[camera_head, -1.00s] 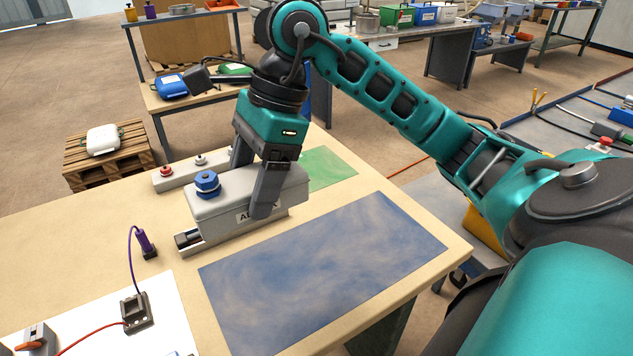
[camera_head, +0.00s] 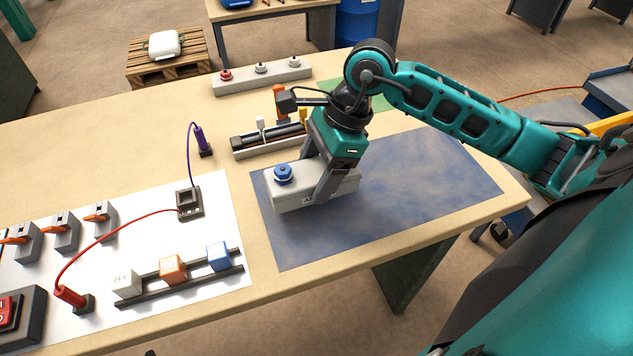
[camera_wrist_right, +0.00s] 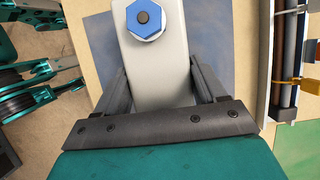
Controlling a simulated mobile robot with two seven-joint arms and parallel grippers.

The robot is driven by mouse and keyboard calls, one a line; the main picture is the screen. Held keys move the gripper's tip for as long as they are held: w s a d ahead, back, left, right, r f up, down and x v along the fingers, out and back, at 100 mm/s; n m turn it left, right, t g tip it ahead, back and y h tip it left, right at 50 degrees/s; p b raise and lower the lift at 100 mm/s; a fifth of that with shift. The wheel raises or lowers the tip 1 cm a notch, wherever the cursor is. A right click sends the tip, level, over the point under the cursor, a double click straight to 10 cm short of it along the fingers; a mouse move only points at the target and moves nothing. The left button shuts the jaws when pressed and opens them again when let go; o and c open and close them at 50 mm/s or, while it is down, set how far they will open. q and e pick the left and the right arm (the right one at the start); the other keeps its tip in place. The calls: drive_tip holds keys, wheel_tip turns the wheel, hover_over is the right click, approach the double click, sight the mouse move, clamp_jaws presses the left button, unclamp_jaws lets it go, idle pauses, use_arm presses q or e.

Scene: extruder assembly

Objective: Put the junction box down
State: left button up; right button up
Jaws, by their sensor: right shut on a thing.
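The junction box (camera_head: 290,194) is a light grey box with a blue hexagonal fitting (camera_head: 283,173) on top. It is over the left part of the blue mat (camera_head: 430,185), low, with its long side along the mat; whether it touches the mat I cannot tell. My right gripper (camera_head: 318,185) is shut on the box, with one finger on each side. In the right wrist view the box (camera_wrist_right: 155,75) is between the two dark fingers (camera_wrist_right: 165,92), with the blue fitting at the top.
Behind the box is an open rail unit (camera_head: 262,143) with rods, then a grey bar with several knobs (camera_head: 262,75). At left a white panel (camera_head: 215,225) bears switches, a red cable and coloured blocks (camera_head: 173,270). The mat's right part is clear.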

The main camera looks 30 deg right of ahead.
wheel_tip(320, 180, down, 3)
drive_tip(key=shift+f, duration=0.15)
drive_tip(key=shift+f+b, duration=0.2)
drive_tip(key=shift+b, duration=0.1)
drive_tip(key=o, duration=1.3)
drive_tip(key=shift+c, duration=0.2)
drive_tip(key=shift+d+r+p, duration=0.1)
drive_tip(key=shift+r+p, duration=0.2)
drive_tip(key=shift+r, duration=0.2)
drive_tip(key=v, duration=1.1)
drive_tip(key=shift+s+r, duration=0.1)
drive_tip(key=shift+r, duration=0.1)
